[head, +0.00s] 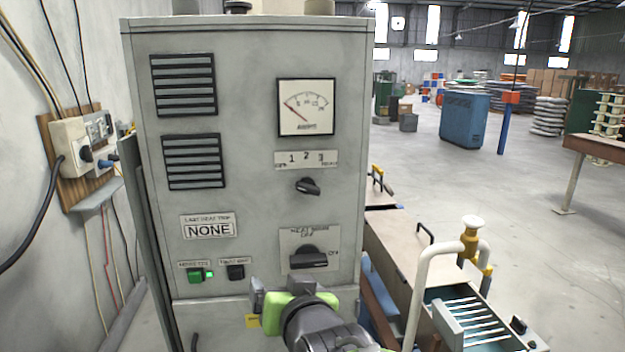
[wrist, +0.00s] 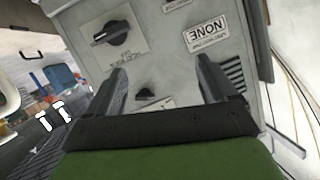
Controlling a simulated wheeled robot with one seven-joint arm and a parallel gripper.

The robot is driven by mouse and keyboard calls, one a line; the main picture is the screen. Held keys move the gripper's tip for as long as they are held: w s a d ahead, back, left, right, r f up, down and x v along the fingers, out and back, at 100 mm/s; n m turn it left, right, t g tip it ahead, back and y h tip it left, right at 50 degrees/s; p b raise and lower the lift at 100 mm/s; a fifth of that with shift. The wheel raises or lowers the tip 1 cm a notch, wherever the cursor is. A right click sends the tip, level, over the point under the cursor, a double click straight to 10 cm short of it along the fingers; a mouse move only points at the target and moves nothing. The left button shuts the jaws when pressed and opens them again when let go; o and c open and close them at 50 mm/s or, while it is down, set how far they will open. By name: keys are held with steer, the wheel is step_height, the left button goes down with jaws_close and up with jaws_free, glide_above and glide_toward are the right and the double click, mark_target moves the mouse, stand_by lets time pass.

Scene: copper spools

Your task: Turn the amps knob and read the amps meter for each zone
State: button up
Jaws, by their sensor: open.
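The amps meter (head: 306,107) is a square white dial high on the grey panel. Its thin red needle leans to the upper left, near the low end of the scale; the figures are too small to read surely. Below it, a plate marked 1 2 3 (head: 306,159) sits over the small black amps knob (head: 308,186), which is tilted; I cannot tell which mark it points at. In the wrist view the small knob (wrist: 145,93) shows between the finger lines. My gripper (head: 282,290) is open and empty, low in front of the panel, below the large rotary switch (head: 309,258).
The grey cabinet (head: 260,60) also bears a NONE plate (head: 208,229), a lit green button (head: 195,275) and a black button (head: 236,272). Wall sockets with cables (head: 75,150) are at left. Pipework (head: 425,270) and a trough stand close at right. Open floor lies beyond.

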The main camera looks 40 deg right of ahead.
mark_target(310, 189)
steer(key=d+r+m+t+h+p, duration=0.2)
steer(key=d+r+m+h, duration=0.2)
steer(key=d+r, duration=0.45)
steer(key=shift+n, duration=0.3)
steer(key=p+x, duration=0.3)
steer(key=x, duration=1.3)
steer(key=shift+d+p, duration=0.35)
steer(key=shift+s, duration=0.1)
steer(key=shift+c, duration=0.3)
steer(key=shift+a, duration=0.1)
steer(key=c, duration=1)
